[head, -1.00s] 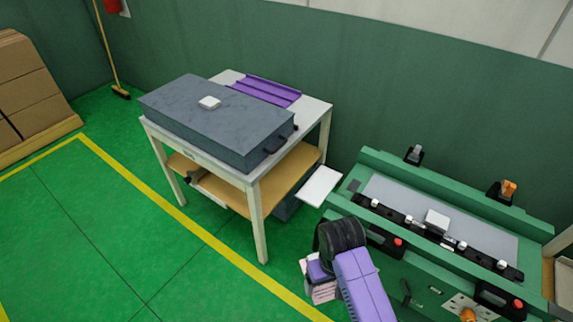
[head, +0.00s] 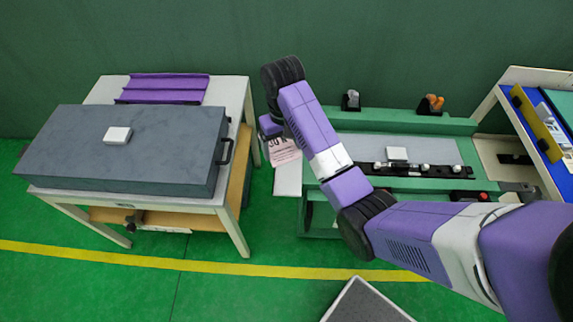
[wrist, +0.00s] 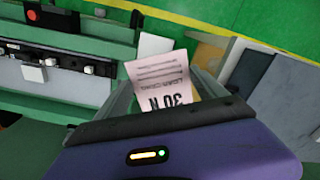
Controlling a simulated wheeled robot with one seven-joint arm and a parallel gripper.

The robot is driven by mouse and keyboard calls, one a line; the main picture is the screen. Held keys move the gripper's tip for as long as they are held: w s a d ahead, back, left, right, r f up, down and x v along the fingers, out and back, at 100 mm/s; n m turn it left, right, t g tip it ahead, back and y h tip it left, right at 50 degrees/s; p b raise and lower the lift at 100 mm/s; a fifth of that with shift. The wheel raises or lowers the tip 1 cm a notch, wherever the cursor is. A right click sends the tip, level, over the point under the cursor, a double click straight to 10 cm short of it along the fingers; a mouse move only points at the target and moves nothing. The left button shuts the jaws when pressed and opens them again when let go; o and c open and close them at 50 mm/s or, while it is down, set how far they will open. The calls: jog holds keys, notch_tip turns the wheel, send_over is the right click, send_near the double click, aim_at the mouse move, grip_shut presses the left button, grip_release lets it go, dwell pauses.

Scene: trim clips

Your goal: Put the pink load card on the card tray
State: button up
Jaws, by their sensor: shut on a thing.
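The pink load card (head: 284,151) with black print hangs from my gripper (head: 271,130) in the head view. In the wrist view the card (wrist: 160,76) stands out between the fingers of my gripper (wrist: 163,92), its "30 N" print upside down. A plain white plate (head: 288,181), probably the card tray, sticks out at the left end of the green bench. The card is in front of the plate's far part in the head view; the plate (wrist: 154,44) shows bare beyond the card in the wrist view. I cannot tell the height between them.
The table (head: 233,92) at left holds a dark grey slab (head: 70,150) and a purple ridged tray (head: 165,88). The green bench (head: 350,120) at right carries a black rail with a white block (head: 397,154). A gap of floor lies between table and plate.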

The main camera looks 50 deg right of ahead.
jog(key=d+r, duration=0.2)
jog(key=d, duration=0.1)
jog(key=shift+s+r+m, duration=0.15)
jog(key=shift+m, duration=0.15)
jog(key=shift+d+f, duration=0.25)
jog(key=b, duration=0.8)
send_near(291, 177)
jog(key=shift+s+f+p, duration=0.1)
jog(key=shift+f+p, duration=0.2)
jog(key=shift+f, duration=3.1)
jog(key=o, duration=1.3)
jog(key=shift+f, duration=0.1)
jog(key=shift+c, duration=0.2)
